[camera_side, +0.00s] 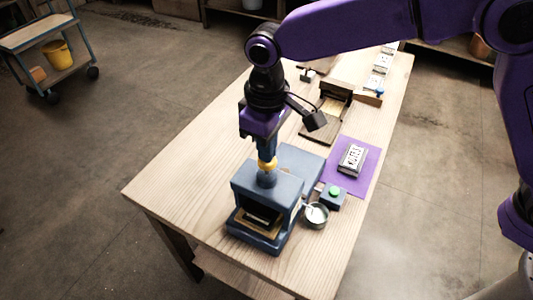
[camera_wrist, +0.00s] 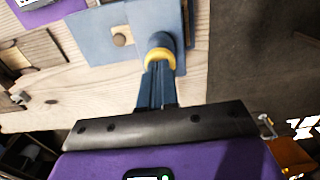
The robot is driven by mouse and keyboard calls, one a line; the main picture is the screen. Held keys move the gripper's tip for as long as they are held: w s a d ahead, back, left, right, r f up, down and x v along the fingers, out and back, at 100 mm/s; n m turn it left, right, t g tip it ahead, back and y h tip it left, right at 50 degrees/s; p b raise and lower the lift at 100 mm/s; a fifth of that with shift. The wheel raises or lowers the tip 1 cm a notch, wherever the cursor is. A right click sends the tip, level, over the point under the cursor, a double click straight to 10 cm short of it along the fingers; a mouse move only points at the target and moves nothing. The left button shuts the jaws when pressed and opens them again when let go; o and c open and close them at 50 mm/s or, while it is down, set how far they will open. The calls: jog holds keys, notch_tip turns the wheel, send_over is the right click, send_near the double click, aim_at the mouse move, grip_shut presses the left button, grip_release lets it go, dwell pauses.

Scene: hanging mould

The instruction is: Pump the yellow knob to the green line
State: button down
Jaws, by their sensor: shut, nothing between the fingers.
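The yellow knob (camera_side: 267,163) sits on a short blue post on top of the blue machine (camera_side: 243,187). The knob also shows in the wrist view (camera_wrist: 158,55) as a yellow ring around the blue post. My gripper (camera_side: 266,153) is shut and empty, pointing straight down. Its fingertips (camera_wrist: 158,70) are right at the knob and hide part of it; I cannot tell whether they press on it. The machine's front has a dark opening with a wooden tray (camera_side: 257,228). I cannot make out a green line in either view.
A small blue box with a green button (camera_side: 335,191) and a round tin (camera_side: 315,215) stand right of the machine. A purple mat (camera_side: 370,165) holds a white panel (camera_side: 352,158). A wooden press (camera_side: 328,105) stands behind. The table's left side is clear.

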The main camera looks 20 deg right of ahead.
jog(key=shift+r, duration=0.35)
jog(key=shift+r, duration=2.95)
jog(key=s+d+f+n, duration=0.1)
jog(key=s+d, duration=0.6)
jog(key=d, duration=0.5)
jog(key=s+d+f+n, duration=0.1)
jog(key=s+d, duration=0.7)
jog(key=d, duration=0.4)
jog(key=s+d+f+n, duration=0.1)
jog(key=s+d+f, duration=0.1)
jog(key=s+d, duration=0.5)
jog(key=d, duration=0.5)
jog(key=shift+s+d+n, duration=0.2)
jog(key=shift+s+n, duration=0.1)
jog(key=shift+f, duration=0.1)
